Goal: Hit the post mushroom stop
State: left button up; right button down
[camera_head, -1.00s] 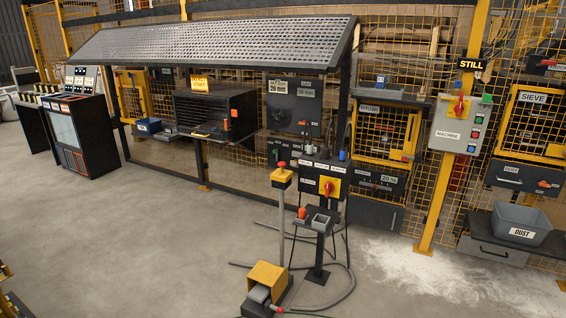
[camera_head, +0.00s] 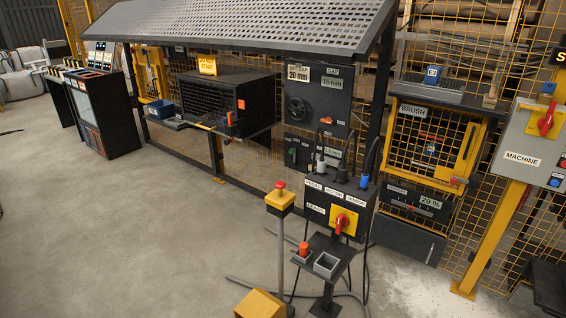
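The post mushroom stop is a red mushroom button (camera_head: 280,185) on a small yellow box (camera_head: 280,201). The box tops a thin grey post (camera_head: 281,245) standing on the floor near the middle of the view. The button stands clear, with nothing touching it. Neither of my grippers is in view.
Right of the post stands a black control box (camera_head: 318,207) with a red and yellow switch, above a small shelf (camera_head: 325,262). A yellow pedal cover (camera_head: 260,304) sits at the post's foot. Hoses cross the floor. The concrete floor (camera_head: 130,240) to the left is clear.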

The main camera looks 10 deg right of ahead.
aim_at(281, 185)
jog(key=i+l+u, duration=0.1)
jog(key=i+l, duration=0.15)
jog(key=i+l+u, duration=0.1)
jog(key=l, duration=0.3)
jog(key=i+l, duration=0.3)
jog(key=i+l+u, duration=0.15)
jog(key=l, duration=0.25)
jog(key=i, duration=0.1)
